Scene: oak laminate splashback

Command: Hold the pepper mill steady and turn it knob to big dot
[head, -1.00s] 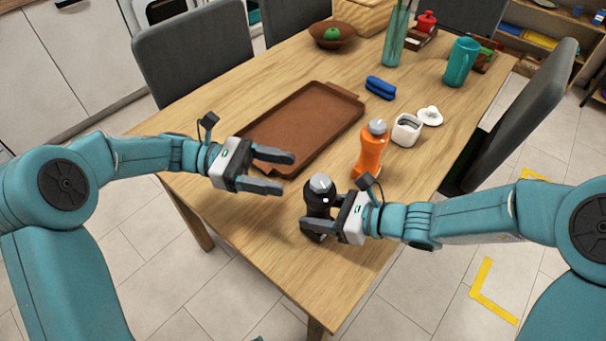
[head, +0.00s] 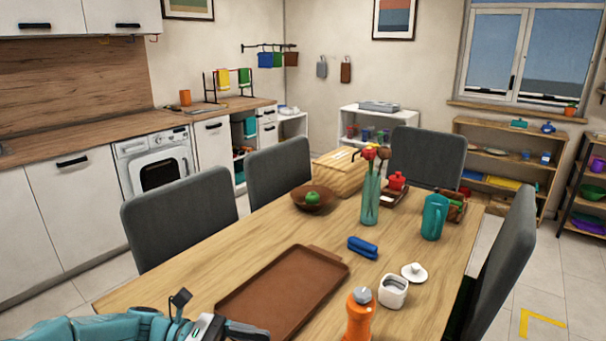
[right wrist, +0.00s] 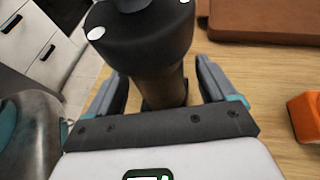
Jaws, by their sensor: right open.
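The black pepper mill (right wrist: 150,50) stands upright in the right wrist view, its wide dark knob (right wrist: 140,42) cut off by the top edge. A white dot (right wrist: 96,33) shows on the knob's left side, and a smaller-looking one (right wrist: 184,2) at its upper right. My right gripper (right wrist: 160,85) is open, with one finger on each side of the mill's body below the knob. Contact cannot be told. My left gripper (head: 255,331) is at the bottom edge of the head view, mostly cut off. The mill and right gripper are outside the head view.
A brown tray (head: 283,293) lies left of an orange bottle (head: 358,318). A white pot (head: 393,291), its lid (head: 414,272) and a blue object (head: 363,247) lie nearby. A glass vase (head: 370,199) and teal jug (head: 434,217) stand farther back. Grey chairs surround the table.

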